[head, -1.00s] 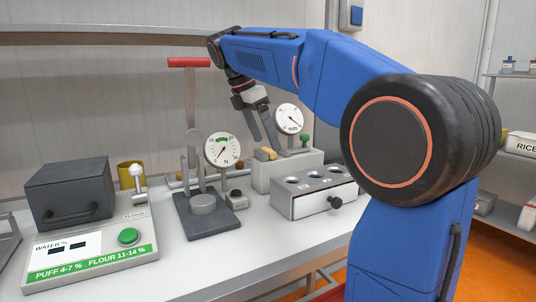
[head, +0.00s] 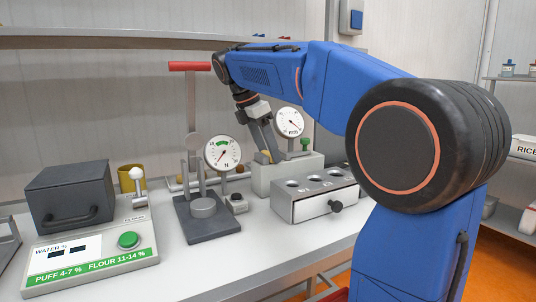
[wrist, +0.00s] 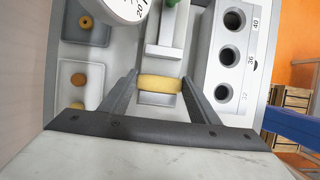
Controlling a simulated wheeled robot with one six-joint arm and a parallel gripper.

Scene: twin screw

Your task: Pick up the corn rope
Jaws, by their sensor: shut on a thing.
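The corn rope is a short yellow rod (wrist: 160,83) lying crosswise between the two fingers of my gripper (wrist: 159,88) in the wrist view. The fingers are shut on it, one at each end. In the head view my gripper (head: 268,142) points down over the grey block (head: 281,178) behind the three-hole block, and only a small yellow bit of the rope (head: 265,156) shows beside the fingers. In the wrist view a light grey fixture lies just behind and under the rope; I cannot tell whether they touch.
A round dial (head: 289,122) and a green knob (head: 305,144) stand close to my gripper. The three-hole block (head: 320,193) is in front. A dial press (head: 207,218) and a moisture meter with a green button (head: 129,240) stand to the left. The front tabletop is clear.

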